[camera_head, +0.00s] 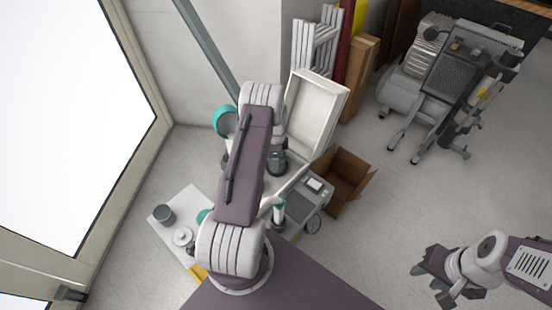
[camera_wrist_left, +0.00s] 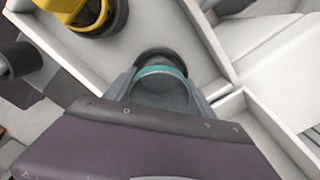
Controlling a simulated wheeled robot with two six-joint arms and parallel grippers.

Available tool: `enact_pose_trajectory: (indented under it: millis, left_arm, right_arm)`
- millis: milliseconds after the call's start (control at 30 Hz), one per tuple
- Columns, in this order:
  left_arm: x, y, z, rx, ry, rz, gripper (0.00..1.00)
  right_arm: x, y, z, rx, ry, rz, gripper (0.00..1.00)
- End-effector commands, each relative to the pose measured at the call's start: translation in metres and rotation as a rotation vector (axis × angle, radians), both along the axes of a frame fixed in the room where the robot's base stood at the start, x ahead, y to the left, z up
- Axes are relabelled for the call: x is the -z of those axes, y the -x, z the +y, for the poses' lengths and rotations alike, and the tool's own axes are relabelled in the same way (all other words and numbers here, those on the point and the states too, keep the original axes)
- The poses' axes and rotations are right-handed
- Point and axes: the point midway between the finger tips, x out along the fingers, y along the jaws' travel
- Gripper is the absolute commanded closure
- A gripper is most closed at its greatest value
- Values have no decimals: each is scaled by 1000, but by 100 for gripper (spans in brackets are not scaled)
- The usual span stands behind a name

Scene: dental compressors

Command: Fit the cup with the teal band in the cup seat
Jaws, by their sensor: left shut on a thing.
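The cup with the teal band (camera_wrist_left: 160,92) is between the fingers of my left gripper (camera_wrist_left: 160,88) in the left wrist view. It is grey, with the teal band near its far rim. My left gripper is shut on it. A dark round ring (camera_wrist_left: 162,53), which may be the cup seat, shows right behind the cup and is partly covered by it. I cannot tell whether the cup is inside the ring or only over it. In the head view my left arm hides the cup and left gripper. My right gripper (camera_head: 434,286) is open and empty above the floor.
White walled panels surround the cup in the wrist view, with a yellow part (camera_wrist_left: 88,18) at upper left. In the head view, a white board (camera_head: 172,238) with small parts lies left, a cardboard box (camera_head: 345,182) right, and a grey machine (camera_head: 440,80) at upper right.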

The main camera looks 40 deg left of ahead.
Motion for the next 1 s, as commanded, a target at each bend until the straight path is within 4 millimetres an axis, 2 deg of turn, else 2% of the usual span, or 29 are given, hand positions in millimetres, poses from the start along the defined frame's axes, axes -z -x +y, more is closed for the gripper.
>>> enact_pose_trajectory:
  millis: [200,233,300,567,667,1000]
  left_arm:
    - [1,0,0,0,-1,-1,78]
    - [1,0,0,0,-1,-1,32]
    - [1,0,0,0,-1,-1,12]
    - [1,0,0,0,0,0,12]
    - [-5,0,0,0,-1,-1,12]
    - [-76,0,0,0,-1,-1,12]
  right_arm:
    - [1,0,0,0,0,0,64]
    - [1,0,0,0,0,0,64]
    - [1,0,0,0,0,0,64]
    - [1,0,0,0,0,0,64]
    - [-3,0,0,0,0,0,64]
    - [-31,0,0,0,0,0,64]
